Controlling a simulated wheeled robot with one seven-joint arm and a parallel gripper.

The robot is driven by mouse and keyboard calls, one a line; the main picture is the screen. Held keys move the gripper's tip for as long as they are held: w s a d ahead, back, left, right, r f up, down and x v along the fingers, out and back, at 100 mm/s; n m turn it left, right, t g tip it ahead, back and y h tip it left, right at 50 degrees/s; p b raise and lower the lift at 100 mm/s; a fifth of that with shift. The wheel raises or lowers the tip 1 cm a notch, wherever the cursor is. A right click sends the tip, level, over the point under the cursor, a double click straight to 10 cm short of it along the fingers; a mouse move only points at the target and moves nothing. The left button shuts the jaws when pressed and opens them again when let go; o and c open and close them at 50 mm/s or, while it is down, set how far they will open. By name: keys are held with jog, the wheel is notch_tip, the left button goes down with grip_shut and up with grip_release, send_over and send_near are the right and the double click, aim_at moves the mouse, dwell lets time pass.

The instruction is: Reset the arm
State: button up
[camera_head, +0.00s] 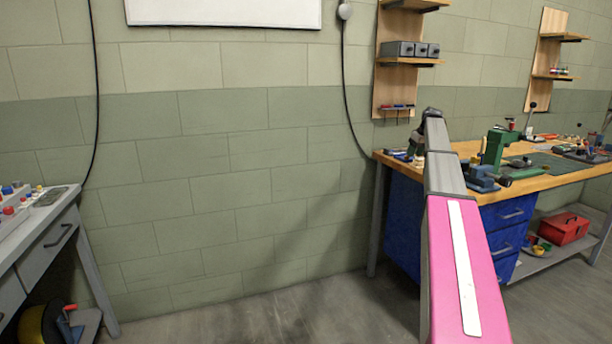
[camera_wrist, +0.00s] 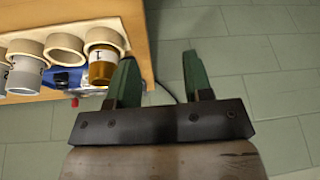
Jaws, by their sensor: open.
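My gripper (camera_wrist: 156,80) is open in the wrist view, its two green fingers apart with nothing between them. The left finger overlaps the edge of a wooden bench top, beside an amber jar (camera_wrist: 102,70) with a white label. I cannot tell whether the finger touches the jar. In the head view my pink and grey arm stretches out toward the workbench (camera_head: 560,180), and the gripper's end is small and partly hidden behind the arm.
The amber jar stands in a pale holder with several rings (camera_wrist: 66,48). Green and blue tools (camera_head: 494,147) stand on the workbench. A control console (camera_head: 30,225) is at the left. The floor (camera_head: 250,318) between them is clear, with a block wall behind.

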jog(key=s+a+f+m+g+h, duration=0.1)
jog(key=s+a+f+m, duration=0.1)
jog(key=s+a+f, duration=0.9)
jog(key=s+a+f+m+g, duration=0.1)
jog(key=s+a+f, duration=0.7)
jog(key=f, duration=0.6)
jog(key=s+a+f+m, duration=0.1)
jog(key=s+a+f, duration=0.2)
jog(key=s, duration=0.6)
jog(key=s+a+f+m+g+h, duration=0.1)
jog(key=s+a+f, duration=0.3)
jog(key=s, duration=0.6)
jog(key=s+a+f, duration=0.4)
jog(key=s+f, duration=0.2)
jog(key=s, duration=0.4)
jog(key=shift+f+m, duration=0.25)
jog(key=shift+m, duration=0.15)
